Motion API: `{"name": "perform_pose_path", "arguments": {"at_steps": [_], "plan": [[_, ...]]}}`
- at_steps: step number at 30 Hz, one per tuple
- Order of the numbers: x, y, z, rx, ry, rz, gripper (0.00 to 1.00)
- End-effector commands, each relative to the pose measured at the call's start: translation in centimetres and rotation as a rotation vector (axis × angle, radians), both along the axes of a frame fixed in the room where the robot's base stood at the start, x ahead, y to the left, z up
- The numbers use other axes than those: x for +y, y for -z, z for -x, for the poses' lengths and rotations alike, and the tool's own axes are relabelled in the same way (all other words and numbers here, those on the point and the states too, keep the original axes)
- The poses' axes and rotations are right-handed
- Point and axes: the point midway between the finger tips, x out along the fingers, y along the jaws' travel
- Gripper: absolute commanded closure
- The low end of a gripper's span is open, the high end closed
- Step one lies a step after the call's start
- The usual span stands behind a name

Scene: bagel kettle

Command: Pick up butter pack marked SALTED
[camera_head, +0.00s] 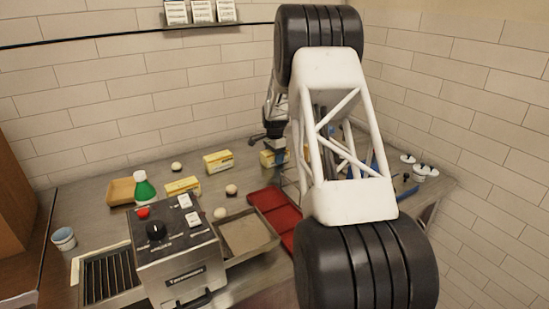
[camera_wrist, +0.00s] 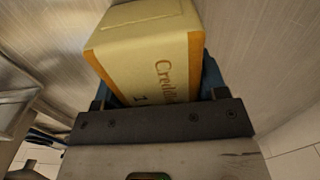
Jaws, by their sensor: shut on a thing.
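My gripper (camera_head: 272,148) is at the back of the counter, left of my white arm link, and is shut on a yellow butter pack (camera_head: 267,159). In the wrist view the held pack (camera_wrist: 145,50) fills the space between the blue fingers. It has orange edge bands and lettering that reads like "Credd..." and "1"; the word SALTED is not visible. Two other yellow packs lie on the counter, one at the back (camera_head: 218,162) and one nearer (camera_head: 183,186). Their markings are too small to read. I cannot tell whether the held pack touches the counter.
A machine with a black knob (camera_head: 155,232) stands in front, beside a shallow metal tray (camera_head: 268,239). A red tray (camera_head: 272,203) lies below my gripper.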

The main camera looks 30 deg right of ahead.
Motion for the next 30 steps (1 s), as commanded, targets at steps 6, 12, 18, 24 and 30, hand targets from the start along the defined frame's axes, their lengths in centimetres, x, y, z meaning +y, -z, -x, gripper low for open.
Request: {"name": "perform_pose_path", "arguments": {"at_steps": [6,12,18,24,30], "plan": [[0.0,-0.1,0.0,-0.001,0.000,0.001,0.73],[0.0,-0.2,0.0,-0.001,0.000,0.001,0.73],[0.0,-1.5,-0.1,-0.003,0.000,0.001,0.73],[0.0,-4.0,-0.1,-0.004,0.000,0.002,0.73],[0.0,-6.9,-0.1,-0.003,0.000,0.002,0.73]]}}
